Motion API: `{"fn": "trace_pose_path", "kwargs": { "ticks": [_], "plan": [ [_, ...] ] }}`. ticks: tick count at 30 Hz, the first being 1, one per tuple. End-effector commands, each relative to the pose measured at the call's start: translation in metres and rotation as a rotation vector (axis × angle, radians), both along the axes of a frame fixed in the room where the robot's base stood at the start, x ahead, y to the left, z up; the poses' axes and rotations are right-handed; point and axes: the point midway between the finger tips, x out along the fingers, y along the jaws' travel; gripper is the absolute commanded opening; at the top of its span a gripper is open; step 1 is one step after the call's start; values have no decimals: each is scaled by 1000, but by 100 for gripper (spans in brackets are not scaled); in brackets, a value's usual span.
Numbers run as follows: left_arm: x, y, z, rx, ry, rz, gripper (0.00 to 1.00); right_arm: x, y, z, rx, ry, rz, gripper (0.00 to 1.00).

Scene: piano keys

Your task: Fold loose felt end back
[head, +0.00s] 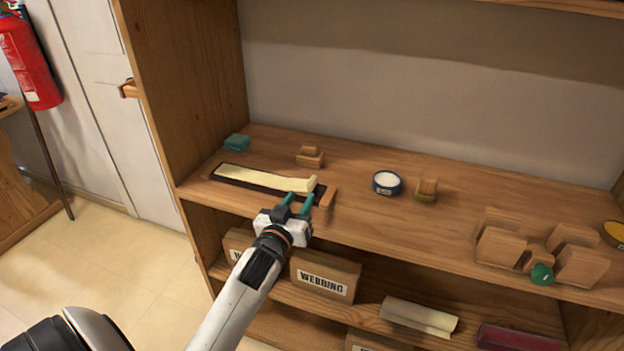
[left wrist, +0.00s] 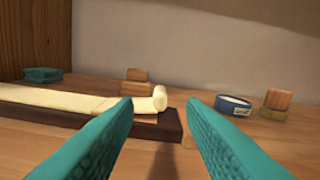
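The cream felt strip (head: 262,178) lies along a dark board (head: 222,180) on the wooden shelf. Its right end is raised and curled, and it shows in the left wrist view (left wrist: 158,98) just left of centre. My left gripper (head: 299,198) is at the shelf's front edge, in front of the felt's right end. Its two teal fingers are apart with nothing between them; in the left wrist view the open fingers (left wrist: 160,115) point toward the board's right end. The felt end looks apart from the fingers. My right gripper is in neither view.
Folded teal cloth (head: 237,142), a small wooden block (head: 310,157), a round tin (head: 386,183) and a wood-topped brush or block (head: 426,190) stand on the shelf. Wooden blocks (head: 502,246) and a green ball (head: 542,274) sit at right. Boxes marked WEBBING (head: 325,277) are below.

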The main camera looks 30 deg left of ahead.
Motion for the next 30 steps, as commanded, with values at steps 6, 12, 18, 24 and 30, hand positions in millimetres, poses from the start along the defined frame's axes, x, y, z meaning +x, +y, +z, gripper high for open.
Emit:
{"fn": "trace_pose_path", "kwargs": {
  "ticks": [6,12,18,24,30],
  "plan": [
    [46,11,1,0,0,0,37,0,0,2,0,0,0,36],
    [75,18,0,0,1,0,37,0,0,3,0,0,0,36],
    [87,21,0,-1,3,0,37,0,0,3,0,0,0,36],
    [88,21,0,0,2,0,37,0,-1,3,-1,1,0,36],
    [88,21,0,-1,3,0,16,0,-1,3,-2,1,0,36]
  ]
}}
